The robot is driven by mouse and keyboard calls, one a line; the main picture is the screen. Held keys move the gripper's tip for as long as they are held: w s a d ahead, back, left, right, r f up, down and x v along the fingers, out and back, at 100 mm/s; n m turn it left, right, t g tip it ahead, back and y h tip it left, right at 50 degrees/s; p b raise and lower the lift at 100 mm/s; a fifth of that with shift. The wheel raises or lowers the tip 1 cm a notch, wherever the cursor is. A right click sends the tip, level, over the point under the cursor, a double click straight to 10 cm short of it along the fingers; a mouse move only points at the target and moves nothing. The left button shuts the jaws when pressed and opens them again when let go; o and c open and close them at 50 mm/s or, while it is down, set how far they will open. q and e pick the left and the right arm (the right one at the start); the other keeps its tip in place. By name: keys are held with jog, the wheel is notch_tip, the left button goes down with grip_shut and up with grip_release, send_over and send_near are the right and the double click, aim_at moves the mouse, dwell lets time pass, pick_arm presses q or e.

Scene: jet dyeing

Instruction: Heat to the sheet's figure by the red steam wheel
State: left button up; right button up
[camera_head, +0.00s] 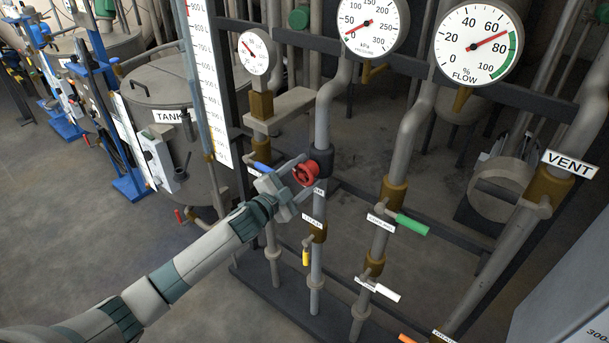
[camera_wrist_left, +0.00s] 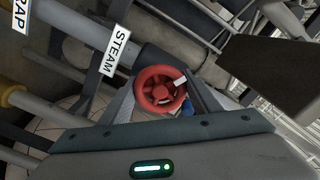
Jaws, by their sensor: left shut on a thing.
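The red steam wheel (camera_head: 306,173) sits on a grey vertical pipe near the middle of the head view. My left gripper (camera_head: 296,179) reaches it from the lower left and is shut on it. In the left wrist view the red wheel (camera_wrist_left: 160,90) lies between the two fingers, beside a white STEAM label (camera_wrist_left: 116,50). The sheet with the figure cannot be made out. My right gripper is not in view.
A FLOW gauge (camera_head: 478,43) reads near 70 percent, and a smaller gauge (camera_head: 254,51) hangs left. Green (camera_head: 412,225), white (camera_head: 384,291) and yellow (camera_head: 306,257) valve handles sit on nearby pipes. A tank (camera_head: 165,85) stands left; the floor at lower left is open.

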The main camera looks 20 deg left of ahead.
pick_arm(q)
jog(key=m, duration=0.6)
jog(key=shift+m, duration=0.3)
jog(key=m, duration=0.6)
dwell(0.3)
jog(key=o, duration=1)
jog(key=shift+o, duration=0.2)
jog(key=shift+s, duration=0.1)
jog(key=b+v, duration=0.5)
jog(key=v, duration=1.2)
jog(key=shift+b, duration=0.4)
jog(key=shift+s, duration=0.1)
